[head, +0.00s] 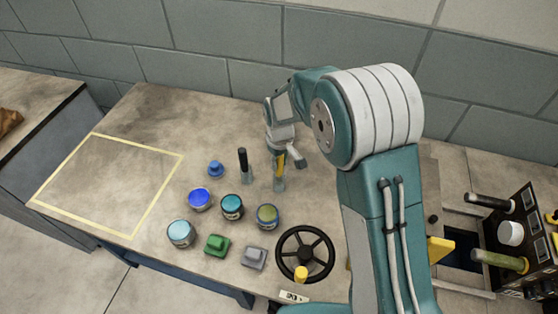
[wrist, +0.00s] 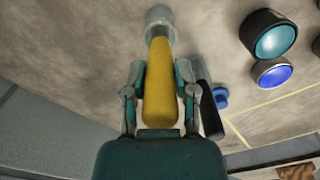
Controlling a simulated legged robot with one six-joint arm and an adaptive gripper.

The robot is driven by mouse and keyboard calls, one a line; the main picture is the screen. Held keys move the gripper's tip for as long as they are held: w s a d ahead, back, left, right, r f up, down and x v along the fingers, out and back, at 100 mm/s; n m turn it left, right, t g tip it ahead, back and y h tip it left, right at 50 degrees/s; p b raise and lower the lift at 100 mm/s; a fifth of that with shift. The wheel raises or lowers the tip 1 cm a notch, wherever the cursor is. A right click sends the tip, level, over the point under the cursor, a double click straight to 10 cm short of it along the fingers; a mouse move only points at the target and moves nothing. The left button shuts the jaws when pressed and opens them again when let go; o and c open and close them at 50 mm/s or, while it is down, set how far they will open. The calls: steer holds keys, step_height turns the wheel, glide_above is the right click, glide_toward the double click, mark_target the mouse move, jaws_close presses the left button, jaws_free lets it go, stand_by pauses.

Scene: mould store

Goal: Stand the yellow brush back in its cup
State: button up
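The yellow brush (head: 281,161) stands nearly upright at the back of the bench, its lower end at a clear cup (head: 279,184). In the wrist view the yellow handle (wrist: 160,85) runs between my two fingers towards the clear cup (wrist: 158,16). My gripper (wrist: 160,72) has one finger close against each side of the handle and looks shut on it. In the head view my gripper (head: 284,150) is partly hidden by its own wrist. The brush's lower end overlaps the cup; I cannot tell how deep it sits.
A black-handled brush (head: 243,160) stands in another clear cup just left. Several jars, including a blue one (head: 200,199), a green block (head: 217,245), a grey block (head: 254,257) and a black handwheel (head: 305,254) are nearer. The yellow-outlined area (head: 105,185) is empty.

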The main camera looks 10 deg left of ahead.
steer(key=o, duration=0.3)
step_height(320, 180, up, 11)
steer(key=shift+w+f, duration=0.1)
steer(key=shift+f, duration=0.1)
steer(key=shift+r, duration=0.65)
stand_by(0.5)
